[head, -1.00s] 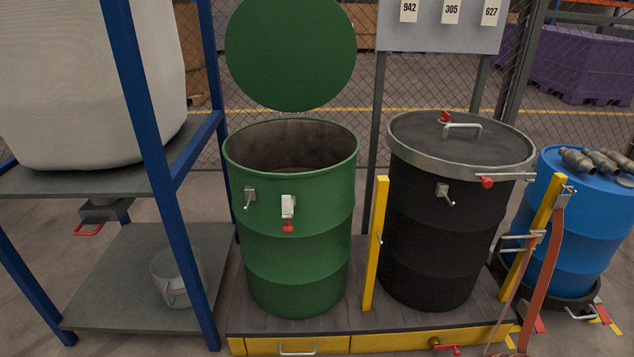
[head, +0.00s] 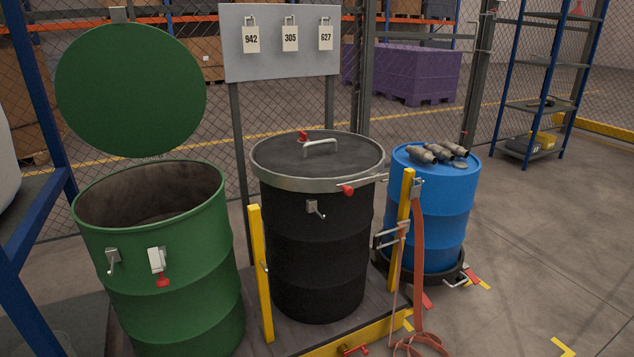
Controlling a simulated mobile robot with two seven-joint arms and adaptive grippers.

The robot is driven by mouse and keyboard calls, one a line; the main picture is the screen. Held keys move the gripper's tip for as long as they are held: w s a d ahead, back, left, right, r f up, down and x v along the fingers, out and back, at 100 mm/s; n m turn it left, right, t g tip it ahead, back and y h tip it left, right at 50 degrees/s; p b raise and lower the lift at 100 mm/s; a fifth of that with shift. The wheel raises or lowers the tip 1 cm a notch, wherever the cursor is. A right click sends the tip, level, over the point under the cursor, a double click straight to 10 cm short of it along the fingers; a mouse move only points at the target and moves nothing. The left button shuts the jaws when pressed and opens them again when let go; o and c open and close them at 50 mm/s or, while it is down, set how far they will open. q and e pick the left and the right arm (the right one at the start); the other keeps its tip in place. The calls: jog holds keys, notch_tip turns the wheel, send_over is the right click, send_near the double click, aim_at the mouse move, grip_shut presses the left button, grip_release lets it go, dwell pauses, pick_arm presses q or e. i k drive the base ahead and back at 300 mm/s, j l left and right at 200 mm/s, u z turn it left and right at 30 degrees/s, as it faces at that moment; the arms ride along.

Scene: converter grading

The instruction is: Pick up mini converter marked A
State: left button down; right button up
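Several small grey-brown metal converters (head: 437,153) lie on top of the blue drum (head: 432,210) right of centre in the head view. They lie close together, and a small flat piece sits beside them near the drum's front rim. No mark A can be read on any of them at this distance. Neither of my grippers shows in the head view.
A closed black drum (head: 318,245) and an open green drum (head: 170,270) with raised lid stand left of the blue drum. Yellow posts (head: 405,225) and an orange strap (head: 418,265) stand before the blue drum.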

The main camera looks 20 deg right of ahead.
aim_at(458, 152)
jog(key=i+l, duration=0.25)
jog(key=l, duration=0.35)
jog(key=i+l+u, duration=0.1)
jog(key=l, duration=0.5)
jog(key=i+l, duration=0.35)
jog(key=l, duration=0.25)
jog(key=i+l+u, duration=0.1)
jog(key=l, duration=0.55)
jog(key=i+l, duration=0.3)
jog(key=l, duration=0.35)
jog(key=i+l+u, duration=0.1)
jog(key=l, duration=0.5)
jog(key=i+l, duration=0.25)
jog(key=l, duration=0.4)
jog(key=i+l+u, duration=0.1)
jog(key=l, duration=0.55)
jog(key=i, duration=0.1)
